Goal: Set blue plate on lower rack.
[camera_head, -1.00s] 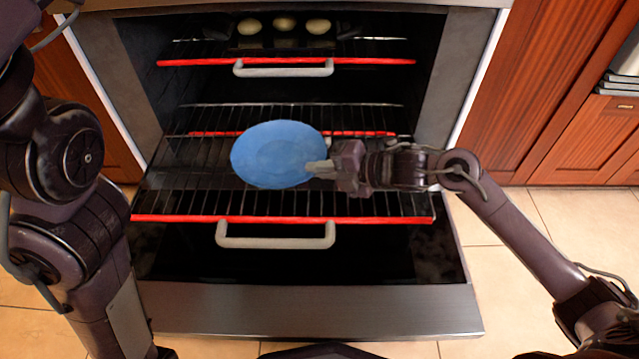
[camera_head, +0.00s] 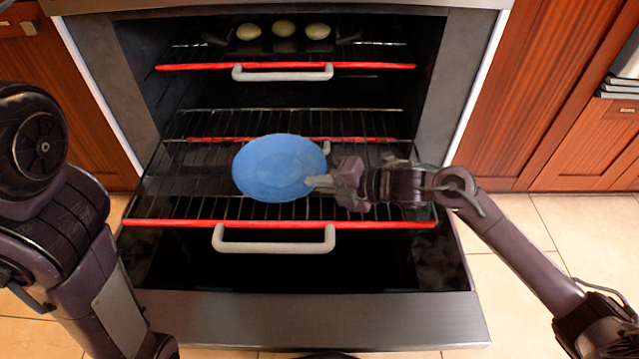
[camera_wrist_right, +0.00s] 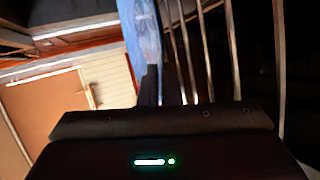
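The round blue plate (camera_head: 279,168) is over the pulled-out lower rack (camera_head: 215,208), near the middle of its width. It looks nearly level; whether it touches the wires cannot be told. My right gripper (camera_head: 322,182) reaches in from the right and is shut on the plate's right rim. In the right wrist view the plate (camera_wrist_right: 143,35) shows edge-on as a blue strip at the dark fingers (camera_wrist_right: 160,85). My left arm stands at the left of the head view, with its gripper out of view.
The lower rack has a red front bar and a pale handle (camera_head: 273,240). An upper rack (camera_head: 285,67) holds several round pale items (camera_head: 284,31). The open oven door (camera_head: 315,318) lies below the racks. Wooden cabinets (camera_head: 535,95) flank the oven.

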